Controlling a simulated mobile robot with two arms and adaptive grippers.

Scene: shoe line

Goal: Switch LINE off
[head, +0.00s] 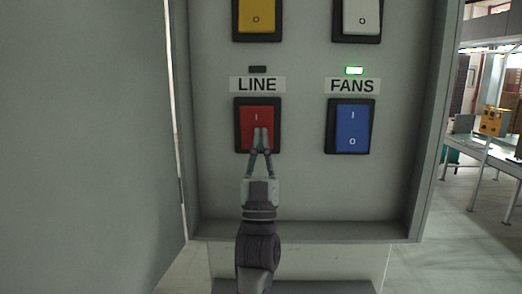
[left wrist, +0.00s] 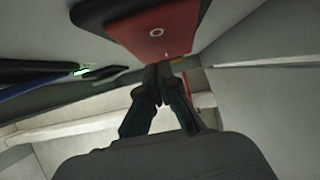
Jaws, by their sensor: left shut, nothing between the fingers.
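The red LINE rocker switch (head: 258,113) sits in a black frame under the LINE label (head: 257,85) on the grey panel. The small lamp above that label (head: 257,69) is dark. My left gripper (head: 261,131) is shut and empty, its fingertips in front of the lower half of the red switch and hiding the mark there. In the left wrist view the red switch (left wrist: 157,30) shows a round O mark, and the fingertips (left wrist: 166,68) are at or very close to its edge. I cannot tell whether they touch. My right gripper is not in view.
To the right is the blue FANS switch (head: 351,126), with a lit green lamp (head: 354,70) above its label. A yellow switch (head: 257,16) and a white switch (head: 361,16) are above. The cabinet has raised side edges and a lower ledge (head: 305,230). Tables stand far right.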

